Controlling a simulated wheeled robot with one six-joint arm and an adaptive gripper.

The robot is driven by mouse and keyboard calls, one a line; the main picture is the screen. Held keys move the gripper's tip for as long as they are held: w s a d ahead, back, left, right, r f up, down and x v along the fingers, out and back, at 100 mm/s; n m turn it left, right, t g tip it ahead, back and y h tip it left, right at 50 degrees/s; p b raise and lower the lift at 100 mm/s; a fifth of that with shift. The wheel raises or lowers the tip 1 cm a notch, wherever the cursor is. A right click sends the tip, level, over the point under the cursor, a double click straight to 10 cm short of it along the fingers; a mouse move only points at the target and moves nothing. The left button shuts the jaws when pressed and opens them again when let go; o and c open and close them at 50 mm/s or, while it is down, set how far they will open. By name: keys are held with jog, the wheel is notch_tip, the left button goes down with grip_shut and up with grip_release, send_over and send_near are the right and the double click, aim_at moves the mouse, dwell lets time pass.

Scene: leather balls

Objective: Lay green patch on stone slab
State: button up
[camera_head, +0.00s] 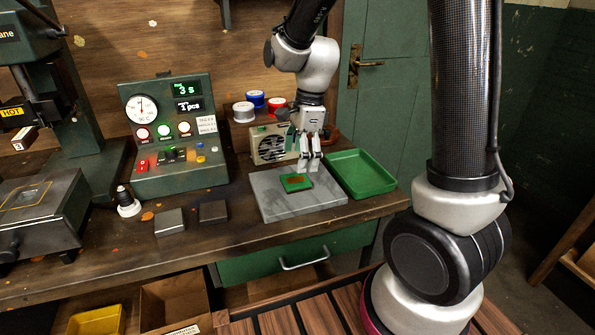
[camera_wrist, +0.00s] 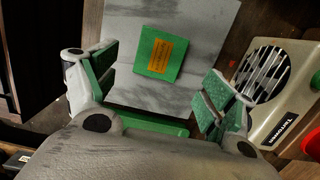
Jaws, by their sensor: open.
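The green patch (camera_head: 296,182) with an orange-brown marking lies flat on the grey stone slab (camera_head: 270,207), near the slab's middle. In the wrist view the green patch (camera_wrist: 160,54) shows between and beyond my spread fingers, on the bare marbled slab (camera_wrist: 208,22). My gripper (camera_head: 311,164) is above the back part of the slab, behind and slightly right of the patch. It is open and empty, and its green-padded fingers (camera_wrist: 157,93) stand apart from the patch.
A green tray (camera_head: 390,185) sits right of the slab. A fan heater (camera_head: 268,146) stands close behind it. Two dark metal blocks (camera_head: 169,222) (camera_head: 213,211) and a control box (camera_head: 172,190) are to the left. Spools (camera_head: 243,112) stand at the back.

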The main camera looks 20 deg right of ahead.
aim_at(304, 178)
jog(key=s+d+r+n+t, duration=0.1)
jog(key=s+d+r+n, duration=0.3)
jog(key=r, duration=0.3)
jog(key=s+d+r+n+t, duration=0.1)
jog(key=s+d+r+n, duration=0.3)
jog(key=s+r, duration=0.15)
jog(key=s+d+r+n+t+h, duration=0.1)
jog(key=s+d+r+n+t, duration=0.1)
jog(key=s+d+n, duration=0.3)
jog(key=s+n, duration=0.4)
jog(key=n, duration=0.1)
jog(key=shift+s+d+r+h, duration=0.15)
jog(key=shift+s+d+h, duration=0.05)
jog(key=shift+s+h, duration=0.2)
